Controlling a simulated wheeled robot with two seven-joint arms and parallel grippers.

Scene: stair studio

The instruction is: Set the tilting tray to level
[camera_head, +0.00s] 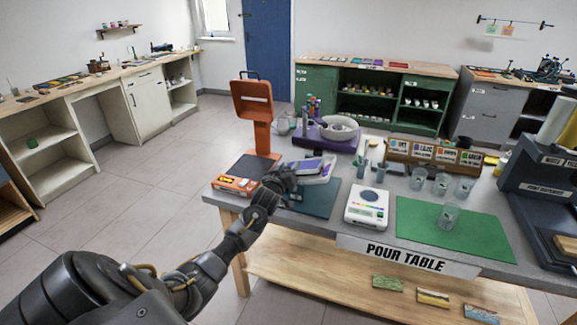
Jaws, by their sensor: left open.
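My left gripper (287,178) reaches over the left part of the pour table (403,198). It is dark and small in the view, and its fingers are hard to make out. Just beyond it is a pale tray (325,174) with a purple-and-white piece (308,166) on it, above a dark teal mat (318,204). This looks like the tilting tray, and it seems to sit at a slant. The gripper hides its near left part, so I cannot tell whether they touch. My right gripper is not in view.
A white scale (368,206) is to the right. The green mat (480,230) holds a clear cup (447,215).

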